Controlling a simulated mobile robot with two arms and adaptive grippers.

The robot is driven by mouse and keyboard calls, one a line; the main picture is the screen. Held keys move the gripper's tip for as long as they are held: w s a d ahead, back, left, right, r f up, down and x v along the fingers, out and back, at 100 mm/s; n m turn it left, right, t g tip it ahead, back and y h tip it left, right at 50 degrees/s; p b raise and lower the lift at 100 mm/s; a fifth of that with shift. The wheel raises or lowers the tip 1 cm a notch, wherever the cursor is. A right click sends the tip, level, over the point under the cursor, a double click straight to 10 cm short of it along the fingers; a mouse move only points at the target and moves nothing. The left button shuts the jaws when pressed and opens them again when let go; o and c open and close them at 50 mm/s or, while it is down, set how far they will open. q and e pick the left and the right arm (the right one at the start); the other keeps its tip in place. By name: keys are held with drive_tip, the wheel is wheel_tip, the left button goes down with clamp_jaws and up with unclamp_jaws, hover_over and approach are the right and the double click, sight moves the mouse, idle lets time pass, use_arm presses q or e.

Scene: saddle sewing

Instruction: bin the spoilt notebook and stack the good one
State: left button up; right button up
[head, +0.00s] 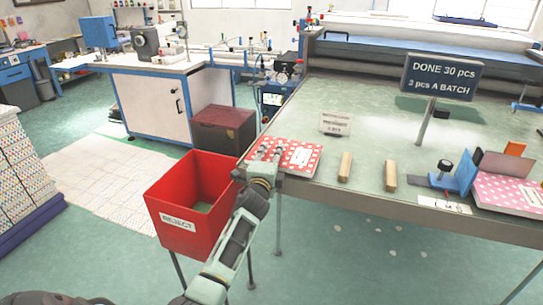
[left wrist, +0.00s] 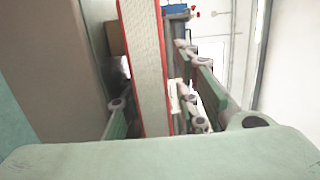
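A red notebook with white dots (head: 304,151) lies flat at the table's left front corner, with a white label on its cover. My left gripper (head: 269,153) is at its left edge. In the left wrist view the notebook (left wrist: 147,70) shows edge-on, pale pages between red covers, between the two fingers (left wrist: 160,110). The fingers look apart, with a gap on the right side; contact is unclear. The red reject bin (head: 190,232) stands left of the table. My right gripper is out of view.
Two wooden blocks (head: 346,167) (head: 391,177) stand on the table (head: 370,195) between the notebooks. A small card (head: 336,124) and a dark sign (head: 442,78) stand behind. A brown box (head: 223,130) is on the floor behind the bin.

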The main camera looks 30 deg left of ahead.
use_arm(q)
drive_tip(key=shift+s+f, duration=0.2)
drive_tip(key=shift+f, duration=0.45)
drive_tip(key=shift+a+p+v, duration=0.15)
drive_tip(key=shift+p+v, duration=0.5)
drive_tip(key=shift+v, duration=0.5)
drive_tip(key=shift+a+p+v, duration=0.15)
drive_tip(key=shift+p+v, duration=0.5)
drive_tip(key=shift+v, duration=0.5)
drive_tip(key=shift+a+r+p+v, duration=0.15)
drive_tip(key=shift+p+v, duration=0.15)
drive_tip(key=shift+v, duration=0.55)
drive_tip(key=shift+a+r+p+v, duration=0.15)
drive_tip(key=shift+p+v, duration=0.2)
drive_tip(key=shift+v, duration=0.5)
drive_tip(key=shift+r+p+v, duration=0.15)
drive_tip(key=shift+p+v, duration=0.15)
drive_tip(key=shift+v, duration=0.55)
drive_tip(key=shift+s, duration=0.2)
